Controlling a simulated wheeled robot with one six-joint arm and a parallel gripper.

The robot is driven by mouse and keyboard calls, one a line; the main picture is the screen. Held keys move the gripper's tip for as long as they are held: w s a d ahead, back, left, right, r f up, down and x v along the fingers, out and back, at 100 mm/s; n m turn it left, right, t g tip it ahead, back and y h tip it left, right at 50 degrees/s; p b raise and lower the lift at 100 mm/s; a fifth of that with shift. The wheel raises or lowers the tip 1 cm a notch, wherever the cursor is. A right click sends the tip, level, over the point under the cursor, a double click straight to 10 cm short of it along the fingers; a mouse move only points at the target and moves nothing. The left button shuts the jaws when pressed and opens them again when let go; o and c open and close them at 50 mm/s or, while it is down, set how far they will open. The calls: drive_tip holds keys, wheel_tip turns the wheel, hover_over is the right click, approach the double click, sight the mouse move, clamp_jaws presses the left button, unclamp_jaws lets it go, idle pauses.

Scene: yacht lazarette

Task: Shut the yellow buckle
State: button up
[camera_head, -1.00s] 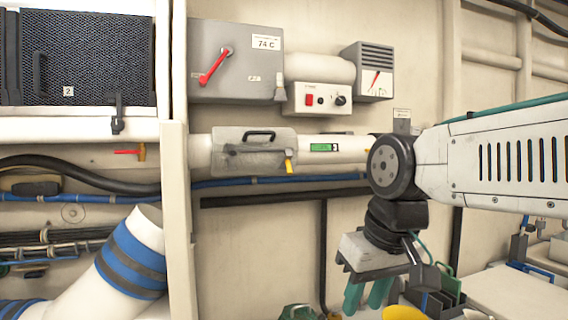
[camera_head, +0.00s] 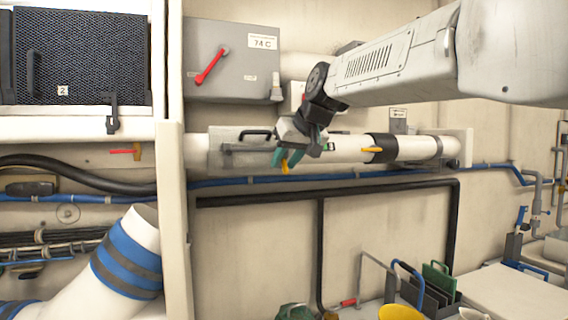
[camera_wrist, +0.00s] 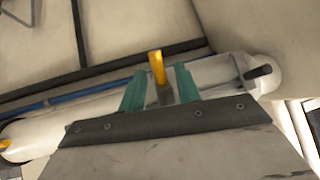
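The yellow buckle (camera_head: 285,169) is a small lever at the lower right end of the clear cover on the white pipe. It points downward and is partly hidden by my gripper. In the wrist view the yellow buckle (camera_wrist: 156,66) stands out between the two teal fingers, with a grey part at its base. My gripper (camera_head: 288,158) is at the buckle, in front of the pipe. In the wrist view my gripper (camera_wrist: 160,80) is open, with a visible gap on each side of the buckle. I cannot tell whether a finger touches it.
The clear cover (camera_head: 228,152) has a black handle (camera_head: 256,133). A second yellow lever (camera_head: 371,150) sits farther right on the white pipe (camera_head: 415,148), by a black band. A grey box with a red switch (camera_head: 212,66) is above. A blue hose (camera_head: 345,176) runs below.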

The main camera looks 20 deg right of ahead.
drive_tip(key=shift+w+a+f, duration=0.1)
drive_tip(key=shift+w+f, duration=0.35)
drive_tip(key=c, duration=0.7)
clamp_jaws()
